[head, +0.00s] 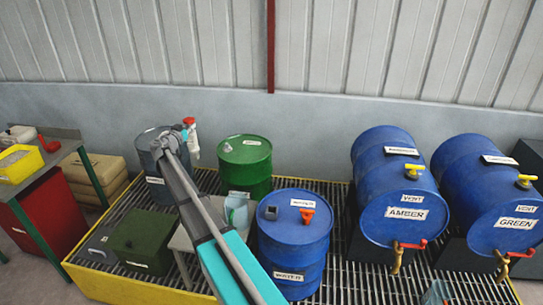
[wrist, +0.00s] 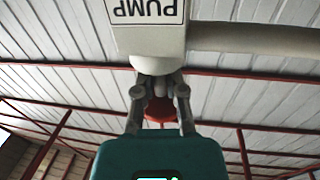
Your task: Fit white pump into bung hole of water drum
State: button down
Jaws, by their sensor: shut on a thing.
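The white pump (wrist: 152,42) fills the top of the wrist view, with its PUMP label upside down and a pale spout running right. My gripper (wrist: 160,88) is shut on it, with both fingers at its narrow end. A red part shows behind the fingers. In the head view the pump (head: 194,146) is small, white and red, held up at the end of my arm near the dark drum and green drum. The blue water drum (head: 292,248) stands upright to the right, apart from the pump. A dark square fitting (head: 270,212) and an orange-red fitting (head: 307,215) are on its top; the bung hole is not clear.
A green drum (head: 245,165) and a dark drum (head: 153,172) stand behind. Blue drums marked AMBER (head: 392,190) and GREEN (head: 490,195) lie on stands at right. A light-blue jug (head: 236,212) sits on a small stand beside my arm. Grating (head: 340,262) covers the floor.

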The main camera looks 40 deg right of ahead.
notch_tip(320, 180, up, 12)
jog(key=p, duration=1.1)
jog(key=shift+a, duration=0.1)
